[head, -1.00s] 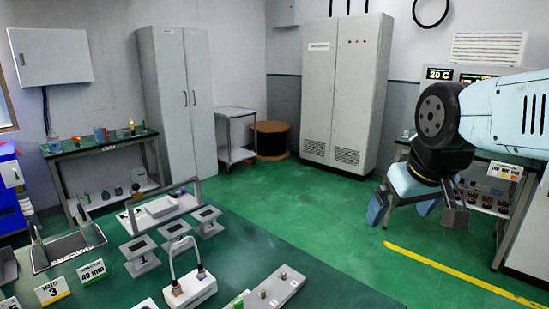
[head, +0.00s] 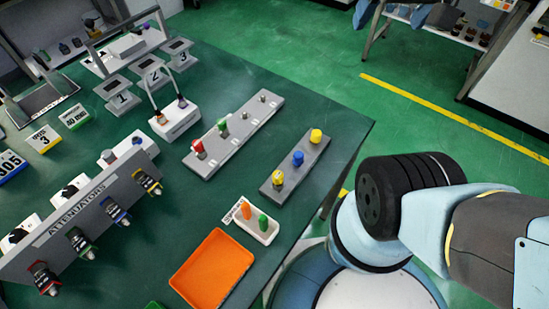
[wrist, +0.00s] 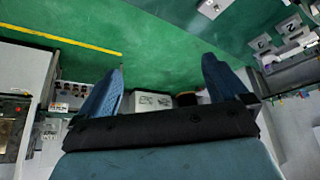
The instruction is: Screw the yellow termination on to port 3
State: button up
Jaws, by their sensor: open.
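Two yellow pieces stand upright on a grey block at the table's right side: a plain yellow cap (head: 317,135) at the far end and a yellow piece (head: 277,177) at the near end. I cannot tell which is the termination. A grey port rail (head: 236,134) lies to their left, with red and green pieces on it and a bare connector (head: 262,97) at its far end. Its port numbers are unreadable.
A blue piece (head: 297,158) stands between the yellow ones. An orange tray (head: 213,267) and a small white tray (head: 258,224) are nearer. An attenuator rack (head: 85,215) stands left. Numbered stands and a white device (head: 175,119) are behind. Green floor lies beyond the table.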

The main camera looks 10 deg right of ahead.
aim_at(277, 176)
jog(key=u, duration=0.35)
jog(key=k, duration=1.7)
jog(key=z, duration=0.45)
jog(key=i, duration=1)
jog(key=u, duration=0.05)
